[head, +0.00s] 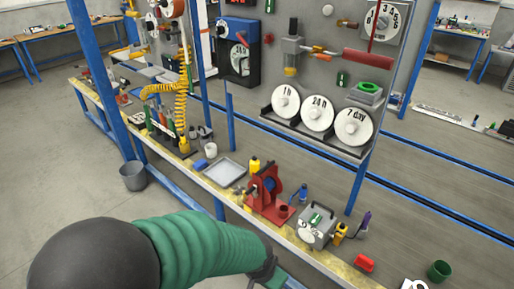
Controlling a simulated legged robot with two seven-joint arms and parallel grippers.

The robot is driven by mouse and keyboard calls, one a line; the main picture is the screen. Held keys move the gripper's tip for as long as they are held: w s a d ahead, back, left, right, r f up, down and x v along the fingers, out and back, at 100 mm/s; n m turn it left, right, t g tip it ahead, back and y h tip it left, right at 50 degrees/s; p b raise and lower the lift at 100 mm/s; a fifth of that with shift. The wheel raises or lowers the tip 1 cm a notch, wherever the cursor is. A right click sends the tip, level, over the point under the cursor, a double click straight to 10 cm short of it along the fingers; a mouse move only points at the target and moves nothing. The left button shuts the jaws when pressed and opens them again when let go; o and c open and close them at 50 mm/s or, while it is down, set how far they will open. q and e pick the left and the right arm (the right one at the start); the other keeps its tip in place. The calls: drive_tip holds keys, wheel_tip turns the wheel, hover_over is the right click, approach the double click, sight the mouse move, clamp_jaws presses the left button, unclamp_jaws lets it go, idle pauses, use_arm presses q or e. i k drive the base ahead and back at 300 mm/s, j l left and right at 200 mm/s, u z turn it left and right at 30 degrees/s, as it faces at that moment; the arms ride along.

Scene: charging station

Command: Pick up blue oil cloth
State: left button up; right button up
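A small blue block-like item (200,164) lies on the narrow bench, left of a shallow grey tray. It may be the blue oil cloth, but it is too small to tell. My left arm, in a green ribbed sleeve, reaches in from the lower left. Its dark gripper (264,272) is at the bottom, in front of the bench edge and well apart from the blue item. Its fingers are too small and dark to show whether they are open or shut. My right gripper is not in view.
A blue post (100,75) rises at left.

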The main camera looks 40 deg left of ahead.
sight(201, 164)
drive_tip(key=i+j+z, duration=0.1)
drive_tip(key=j+z, duration=0.2)
drive_tip(key=j, duration=0.5)
drive_tip(key=j+z, duration=0.3)
drive_tip(key=j, duration=0.45)
drive_tip(key=j+z, duration=0.1)
drive_tip(key=j, duration=0.55)
drive_tip(key=j+z, duration=0.1)
drive_tip(key=j, duration=0.55)
drive_tip(key=k+j+z, duration=0.1)
drive_tip(key=j, duration=0.5)
drive_tip(key=j+z, duration=0.15)
drive_tip(key=j, duration=0.5)
drive_tip(key=j+u, duration=0.2)
drive_tip(key=j, duration=0.65)
drive_tip(key=i+j+u, duration=0.1)
drive_tip(key=u, duration=0.65)
drive_tip(key=i+l, duration=0.05)
